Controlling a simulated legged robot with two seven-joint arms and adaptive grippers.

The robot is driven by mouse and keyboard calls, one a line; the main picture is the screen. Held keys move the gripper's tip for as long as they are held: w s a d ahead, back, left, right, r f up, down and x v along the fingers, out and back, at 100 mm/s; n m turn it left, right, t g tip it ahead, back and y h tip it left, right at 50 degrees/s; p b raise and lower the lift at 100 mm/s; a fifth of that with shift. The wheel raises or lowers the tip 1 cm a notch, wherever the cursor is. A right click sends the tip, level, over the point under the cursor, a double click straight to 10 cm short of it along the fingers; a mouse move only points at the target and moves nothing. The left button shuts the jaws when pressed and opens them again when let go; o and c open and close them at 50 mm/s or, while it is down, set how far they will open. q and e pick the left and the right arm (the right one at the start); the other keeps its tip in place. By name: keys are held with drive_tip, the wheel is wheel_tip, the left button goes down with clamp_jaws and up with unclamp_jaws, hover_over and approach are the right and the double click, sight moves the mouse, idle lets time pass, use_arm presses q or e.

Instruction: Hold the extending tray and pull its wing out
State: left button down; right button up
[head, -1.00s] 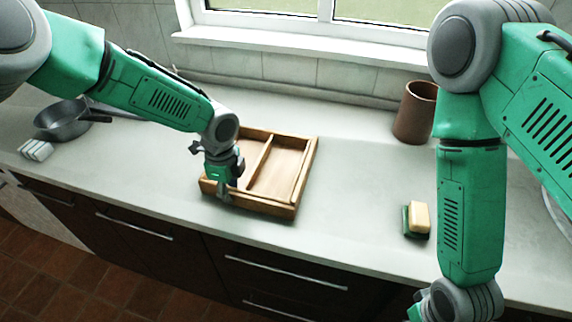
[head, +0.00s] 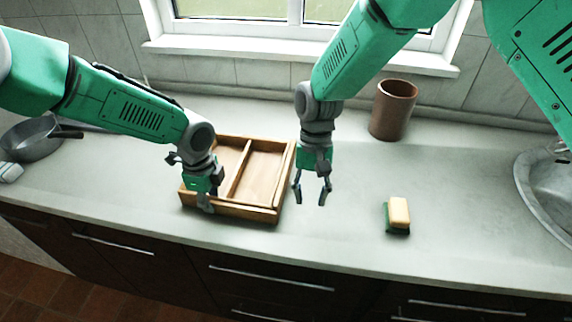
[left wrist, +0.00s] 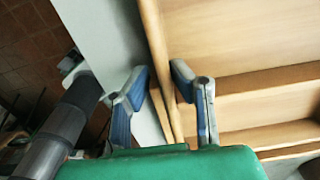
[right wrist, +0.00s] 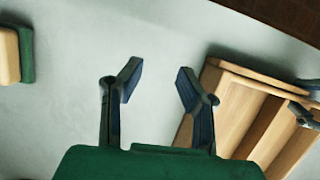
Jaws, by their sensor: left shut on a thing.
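The wooden extending tray (head: 246,212) lies on the counter in the head view, with a divider across its inside. Its wing appears tucked in at the right side (head: 284,178). My left gripper (head: 204,203) is shut on the tray's front wall near the left corner; the left wrist view shows the wall between the fingers (left wrist: 160,88). My right gripper (head: 311,197) is open and empty, pointing down just right of the tray. In the right wrist view its fingers (right wrist: 159,75) are apart, with the tray (right wrist: 262,112) beside them.
A sponge (head: 398,212) lies on the counter to the right. A brown cup (head: 393,108) stands at the back. A sink (head: 545,190) is at far right, a metal pan (head: 32,140) at far left. The counter between tray and sponge is clear.

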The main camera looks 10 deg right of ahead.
sight(286, 168)
drive_tip(key=w+a+r+t+h, duration=0.1)
drive_tip(key=w+a+r+t, duration=0.25)
drive_tip(key=w+r, duration=0.75)
drive_tip(key=shift+m, duration=0.4)
drive_tip(key=f, duration=0.8)
drive_tip(key=w+f, duration=0.1)
drive_tip(key=f, duration=0.3)
drive_tip(key=shift+d+f, duration=0.25)
drive_tip(key=shift+f, duration=0.15)
clamp_jaws()
